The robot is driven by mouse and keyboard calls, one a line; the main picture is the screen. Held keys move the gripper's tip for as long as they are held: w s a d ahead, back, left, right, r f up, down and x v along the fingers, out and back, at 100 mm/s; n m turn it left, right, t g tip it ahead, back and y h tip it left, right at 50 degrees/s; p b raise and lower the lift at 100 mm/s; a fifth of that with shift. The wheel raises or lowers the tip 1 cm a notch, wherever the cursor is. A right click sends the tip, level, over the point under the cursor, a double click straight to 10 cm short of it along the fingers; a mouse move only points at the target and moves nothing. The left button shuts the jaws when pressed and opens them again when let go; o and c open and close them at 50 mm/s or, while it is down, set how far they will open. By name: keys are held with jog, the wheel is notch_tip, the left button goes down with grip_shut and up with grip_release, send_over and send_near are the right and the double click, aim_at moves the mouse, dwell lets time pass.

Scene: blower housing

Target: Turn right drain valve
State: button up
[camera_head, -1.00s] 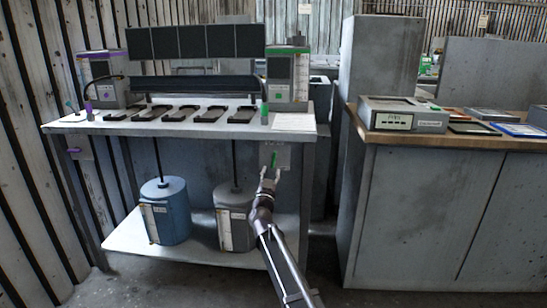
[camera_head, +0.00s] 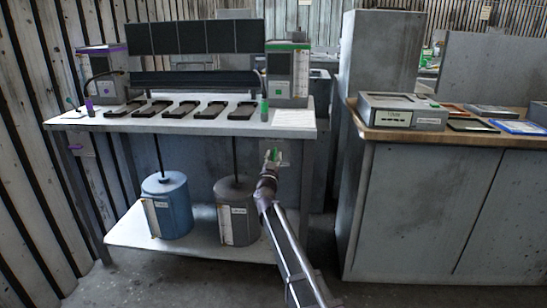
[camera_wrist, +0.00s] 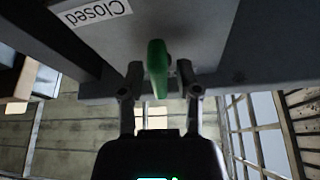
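The right drain valve has a green handle (camera_head: 275,154) on a grey plate under the right end of the bench. In the wrist view the green handle (camera_wrist: 157,68) stands between the two fingers of my gripper (camera_wrist: 160,88), with a visible gap on each side. My gripper (camera_head: 270,161) is open and partly covers the handle in the head view. A white "Closed" label (camera_wrist: 95,11) shows upside down on the grey plate beside the handle.
A grey canister (camera_head: 238,212) and a blue canister (camera_head: 167,206) stand on the lower shelf. A purple handle (camera_head: 75,147) is at the bench's left end. The workbench top (camera_head: 190,122) is above my gripper. A wooden-topped cabinet (camera_head: 430,210) stands to the right.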

grip_shut()
jog(key=shift+m, duration=0.5)
jog(key=m+h+p, duration=0.1)
jog(key=m, duration=0.2)
jog(key=m+g+h, duration=0.1)
jog(key=m+h, duration=0.1)
jog(key=m, duration=0.2)
jog(key=shift+w+r+g+p, duration=0.1)
jog(key=shift+r+g+p, duration=0.05)
jog(key=shift+g+p, duration=0.2)
jog(key=m+g+h+p, duration=0.1)
jog(key=m, duration=0.2)
jog(key=m+g+h+p, duration=0.1)
jog(key=m, duration=0.2)
jog(key=shift+m+p, duration=0.3)
jog(key=shift+p, duration=0.05)
jog(key=m+g+p, duration=0.1)
jog(key=m, duration=0.1)
jog(key=m+g+p, duration=0.1)
jog(key=m, duration=0.1)
jog(key=shift+f+m, duration=0.2)
jog(key=shift+m, duration=0.2)
